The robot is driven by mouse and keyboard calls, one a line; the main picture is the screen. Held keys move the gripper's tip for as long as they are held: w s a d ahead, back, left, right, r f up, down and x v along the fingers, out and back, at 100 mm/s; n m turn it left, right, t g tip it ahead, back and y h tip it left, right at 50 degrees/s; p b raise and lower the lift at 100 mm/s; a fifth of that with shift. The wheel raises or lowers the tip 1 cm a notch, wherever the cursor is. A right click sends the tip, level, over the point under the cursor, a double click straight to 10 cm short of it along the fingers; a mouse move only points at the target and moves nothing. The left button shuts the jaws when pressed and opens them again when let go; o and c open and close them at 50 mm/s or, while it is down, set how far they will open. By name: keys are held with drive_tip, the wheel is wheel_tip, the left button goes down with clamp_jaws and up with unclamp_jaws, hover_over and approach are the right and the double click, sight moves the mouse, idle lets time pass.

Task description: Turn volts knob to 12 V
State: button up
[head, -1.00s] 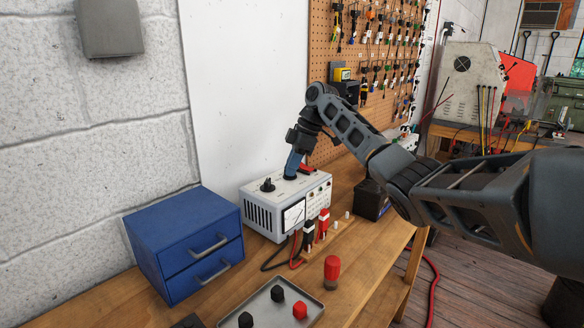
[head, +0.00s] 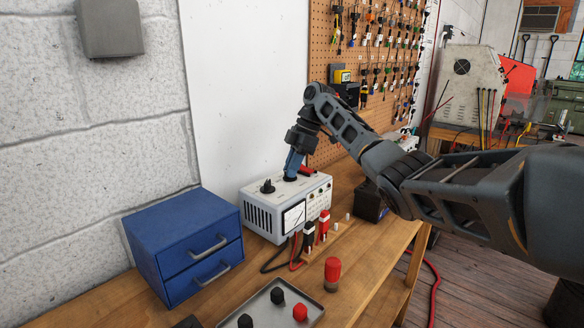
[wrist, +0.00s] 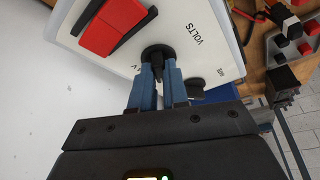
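The power supply (head: 268,219) is a white box on the bench with a meter on its front and two black knobs on top. My gripper (head: 291,174) points down at the rear knob. In the wrist view this volts knob (wrist: 158,52) is black, beside the word VOLTS. The blue fingers of my gripper (wrist: 159,72) are on both sides of its raised grip and look closed on it. The fingers hide part of the knob, and I cannot read its setting. The other knob (head: 268,186) stands free; it is partly behind my gripper in the wrist view (wrist: 195,88).
A red rocker switch (wrist: 112,23) lies close beside the volts knob. A blue drawer cabinet (head: 184,241) stands left of the supply. Red and black plugs with leads are at its front. A tray (head: 258,306) with caps and a red cylinder (head: 332,270) are nearer.

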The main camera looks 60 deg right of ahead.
sight(302, 178)
drive_tip(key=o, duration=0.4)
drive_tip(key=b+v, duration=0.1)
drive_tip(key=v, duration=0.6)
drive_tip(key=shift+r, duration=0.4)
drive_tip(key=shift+s+d, duration=0.1)
drive_tip(key=shift+d, duration=0.05)
